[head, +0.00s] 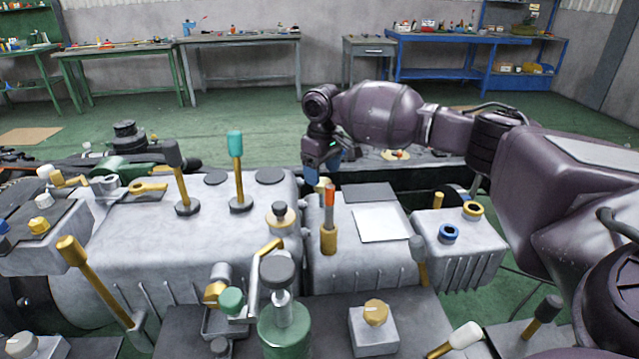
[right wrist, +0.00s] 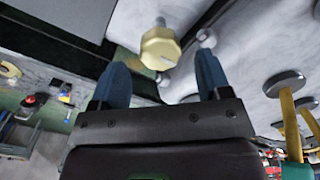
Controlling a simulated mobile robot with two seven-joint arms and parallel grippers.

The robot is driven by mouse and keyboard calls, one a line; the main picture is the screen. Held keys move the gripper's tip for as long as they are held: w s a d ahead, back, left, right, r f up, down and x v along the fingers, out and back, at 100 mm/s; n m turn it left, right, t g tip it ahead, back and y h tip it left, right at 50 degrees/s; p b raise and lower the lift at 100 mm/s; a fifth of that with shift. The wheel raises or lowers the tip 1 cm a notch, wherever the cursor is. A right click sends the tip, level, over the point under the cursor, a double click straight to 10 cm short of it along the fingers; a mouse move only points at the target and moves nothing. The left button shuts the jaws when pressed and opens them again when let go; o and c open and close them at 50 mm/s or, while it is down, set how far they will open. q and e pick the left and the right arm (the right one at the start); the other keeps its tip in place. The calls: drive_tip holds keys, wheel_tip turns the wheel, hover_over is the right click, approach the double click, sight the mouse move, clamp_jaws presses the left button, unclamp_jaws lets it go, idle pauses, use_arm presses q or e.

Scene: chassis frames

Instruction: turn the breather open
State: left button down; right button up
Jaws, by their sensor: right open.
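A gold many-sided cap on a short stem, which looks like the breather (right wrist: 160,48), stands on the grey casing in the right wrist view. My right gripper (right wrist: 163,75) is open and empty. Its two blue fingers lie on either side of the cap's near edge, with visible gaps and no clear contact. In the head view my right gripper (head: 322,168) points down at the far edge of the middle grey block. A small gold part (head: 322,186) shows just below the fingers there; I cannot tell surely that it is the same cap. My left gripper is not in view.
A red-tipped lever (head: 329,196) stands close in front of the right gripper. A teal-topped lever (head: 236,165) and a dark-topped lever (head: 174,158) stand to the left. A block with blue and yellow rings (head: 448,233) is at the right. Workbenches stand far behind.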

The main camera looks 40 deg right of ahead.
sight(322, 181)
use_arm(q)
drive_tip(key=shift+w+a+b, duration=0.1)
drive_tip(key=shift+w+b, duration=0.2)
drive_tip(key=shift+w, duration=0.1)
use_arm(e)
drive_tip(key=shift+f, duration=1.65)
drive_tip(key=shift+c, duration=0.3)
